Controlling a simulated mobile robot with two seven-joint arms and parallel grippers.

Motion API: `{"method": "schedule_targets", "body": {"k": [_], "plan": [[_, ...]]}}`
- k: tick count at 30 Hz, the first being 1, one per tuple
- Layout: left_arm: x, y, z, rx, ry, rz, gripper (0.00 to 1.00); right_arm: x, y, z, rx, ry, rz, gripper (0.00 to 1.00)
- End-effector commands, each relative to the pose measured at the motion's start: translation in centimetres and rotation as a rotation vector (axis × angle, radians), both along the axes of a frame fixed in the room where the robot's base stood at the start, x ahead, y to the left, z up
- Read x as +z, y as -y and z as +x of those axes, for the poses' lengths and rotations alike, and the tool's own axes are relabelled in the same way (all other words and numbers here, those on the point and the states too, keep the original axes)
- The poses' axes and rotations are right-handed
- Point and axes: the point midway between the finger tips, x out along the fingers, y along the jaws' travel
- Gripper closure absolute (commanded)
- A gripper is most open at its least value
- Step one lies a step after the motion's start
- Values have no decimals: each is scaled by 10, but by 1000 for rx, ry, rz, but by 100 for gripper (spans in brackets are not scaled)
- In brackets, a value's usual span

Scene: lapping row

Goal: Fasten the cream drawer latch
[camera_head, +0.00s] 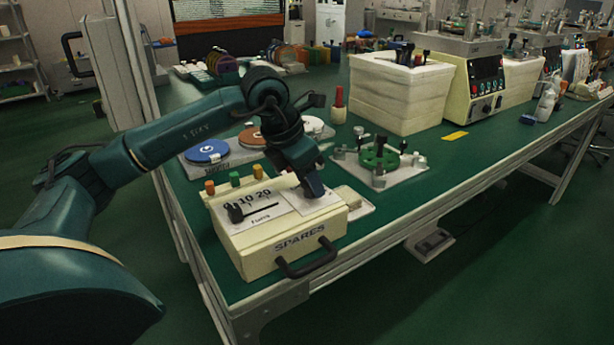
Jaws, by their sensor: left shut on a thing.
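The cream drawer unit (262,262) stands at the near left corner of the green bench. Its front is marked SPARES and has a black bar handle (307,259). Its top carries a scale marked 0 10 20, a black knob (236,213) and a pale plate at the right. My left gripper (314,192) points down onto this plate and is shut on a small part there, seemingly the latch. The fingers hide most of that part, so its position cannot be told. My right gripper is out of view.
Orange, green and yellow pegs (235,179) stand behind the drawer unit. A blue disc (206,151) and a brown disc lie farther back. A green wheel fixture (380,158) is to the right, before a stacked cream block (400,92). The bench's front edge (420,201) runs close by.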

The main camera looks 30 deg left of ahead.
Motion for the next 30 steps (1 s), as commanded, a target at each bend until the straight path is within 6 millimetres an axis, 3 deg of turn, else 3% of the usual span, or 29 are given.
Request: {"method": "schedule_targets", "body": {"k": [18, 19, 27, 30], "plan": [[1, 0, 0, 46, 1, -1, 79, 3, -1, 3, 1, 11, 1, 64], [1, 0, 0, 46, 1, -1, 56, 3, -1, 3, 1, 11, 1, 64], [0, 0, 0, 44, 0, 0, 35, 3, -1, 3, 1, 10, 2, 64], [0, 0, 0, 44, 0, -1, 35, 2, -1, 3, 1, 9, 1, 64]]}}
